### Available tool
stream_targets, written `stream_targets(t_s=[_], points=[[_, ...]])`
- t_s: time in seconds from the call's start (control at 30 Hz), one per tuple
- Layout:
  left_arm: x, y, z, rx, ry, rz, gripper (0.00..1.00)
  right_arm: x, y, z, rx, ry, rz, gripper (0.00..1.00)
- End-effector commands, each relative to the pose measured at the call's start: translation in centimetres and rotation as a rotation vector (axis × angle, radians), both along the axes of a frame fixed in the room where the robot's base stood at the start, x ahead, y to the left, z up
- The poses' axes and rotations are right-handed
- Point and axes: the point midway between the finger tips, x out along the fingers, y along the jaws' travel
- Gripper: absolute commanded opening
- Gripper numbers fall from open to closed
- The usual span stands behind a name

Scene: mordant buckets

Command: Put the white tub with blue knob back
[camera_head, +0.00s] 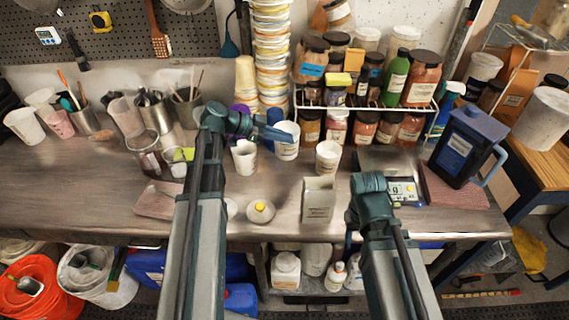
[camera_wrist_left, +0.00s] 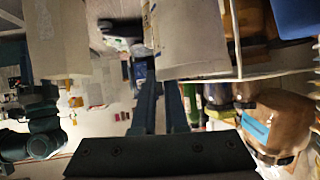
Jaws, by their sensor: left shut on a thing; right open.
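A white tub (camera_head: 288,148) with a blue patch stands at the back of the bench, in front of the tall tub stack. My left gripper (camera_head: 283,134) reaches to its rim from the left and covers part of it. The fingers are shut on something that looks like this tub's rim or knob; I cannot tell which. In the left wrist view the left gripper's fingers (camera_wrist_left: 164,90) are close together, with a pale tub wall (camera_wrist_left: 190,38) at their tips. My right gripper (camera_head: 349,242) is open, low by the bench's front edge, and partly hidden by its arm.
A white lid with a yellow knob (camera_head: 260,211) lies on the bench (camera_head: 100,205). A square pale container (camera_head: 319,199) stands at the front edge. White cups (camera_head: 245,157) and (camera_head: 328,157), a scale (camera_head: 403,193) and a dark blue jug (camera_head: 465,148) stand nearby. A jar rack (camera_head: 365,107) is behind.

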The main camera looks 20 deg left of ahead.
Motion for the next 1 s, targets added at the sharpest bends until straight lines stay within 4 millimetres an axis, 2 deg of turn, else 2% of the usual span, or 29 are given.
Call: stream_targets(t_s=[0.03, 0.23, 0.5, 0.83, 1.0], points=[[0.0, 0.0, -1.5, -0.001, 0.0, 0.0, 0.0, 0.0, 0.0, -1.6, 0.0, 0.0, 0.0, 0.5], [0.0, 0.0, -4.5, -0.001, 0.0, 0.0, 0.0, 0.0, 0.0, -4.5, 0.0, 0.0, 0.0, 0.5], [0.0, 0.0, -4.8, -0.001, 0.0, 0.0, 0.0, 0.0, 0.0, -4.8, 0.0, 0.0, 0.0, 0.5], [0.0, 0.0, -8.4, -0.001, 0.0, 0.0, 0.0, 0.0, 0.0, -8.4, 0.0, 0.0, 0.0, 0.5], [0.0, 0.0, -8.4, -0.001, 0.0, 0.0, 0.0, 0.0, 0.0, -8.4, 0.0, 0.0, 0.0, 0.5]])
